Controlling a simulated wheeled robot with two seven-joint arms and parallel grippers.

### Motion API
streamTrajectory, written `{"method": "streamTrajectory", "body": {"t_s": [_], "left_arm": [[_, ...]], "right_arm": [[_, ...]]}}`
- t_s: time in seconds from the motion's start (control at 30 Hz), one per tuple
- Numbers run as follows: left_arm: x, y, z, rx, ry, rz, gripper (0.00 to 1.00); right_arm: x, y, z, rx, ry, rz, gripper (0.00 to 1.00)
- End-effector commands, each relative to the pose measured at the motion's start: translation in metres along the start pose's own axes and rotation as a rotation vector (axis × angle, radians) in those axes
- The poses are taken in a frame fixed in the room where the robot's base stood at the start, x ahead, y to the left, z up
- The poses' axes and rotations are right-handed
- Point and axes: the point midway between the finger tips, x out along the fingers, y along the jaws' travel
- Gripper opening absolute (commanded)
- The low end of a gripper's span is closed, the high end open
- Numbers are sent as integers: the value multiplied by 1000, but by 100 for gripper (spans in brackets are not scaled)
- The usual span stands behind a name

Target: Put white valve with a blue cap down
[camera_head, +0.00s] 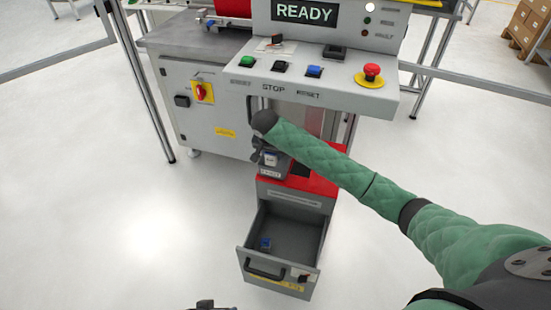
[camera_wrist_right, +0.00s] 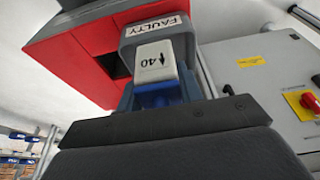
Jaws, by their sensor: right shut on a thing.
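My right gripper (camera_head: 258,153) is shut on a white valve with a blue cap (camera_head: 271,159). In the right wrist view the valve (camera_wrist_right: 155,62) shows its white face with an arrow and "40", and its blue part is lower down at the dark gripper (camera_wrist_right: 165,125). The valve is in front of or over a grey bin labelled FAULTY (camera_wrist_right: 188,30); whether it touches the bin I cannot tell. In the head view the bin (camera_head: 272,173) is at the red-topped drawer cabinet. A dark piece at the bottom edge may be my left gripper (camera_head: 213,305); its jaws are unclear.
The grey cabinet's drawer (camera_head: 310,245) is open, with a small blue and white part (camera_head: 265,243) inside. Above is a control panel (camera_head: 330,88) with buttons and a red emergency stop (camera_head: 371,72). A machine cabinet (camera_head: 212,120) stands at left. The floor at left is clear.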

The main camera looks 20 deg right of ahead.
Motion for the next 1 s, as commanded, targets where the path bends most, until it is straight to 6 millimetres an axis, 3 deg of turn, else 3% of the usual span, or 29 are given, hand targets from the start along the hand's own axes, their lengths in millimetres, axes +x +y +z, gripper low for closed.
{"method": "streamTrajectory", "body": {"t_s": [0.2,0.3,0.57,0.8,1.0], "left_arm": [[-6,-2,1,-1,-16,-10,58],[-8,-4,2,-2,-24,-14,58],[-10,-8,2,-5,-27,-21,58],[-16,-10,2,-7,-40,-28,58],[-18,-10,0,-8,-41,-30,58]], "right_arm": [[12,0,-43,2,1,1,12],[27,1,-34,-1,-2,2,12],[42,1,-30,-1,-1,1,12],[72,1,-20,0,0,2,12],[79,0,-18,0,1,-1,12]]}}
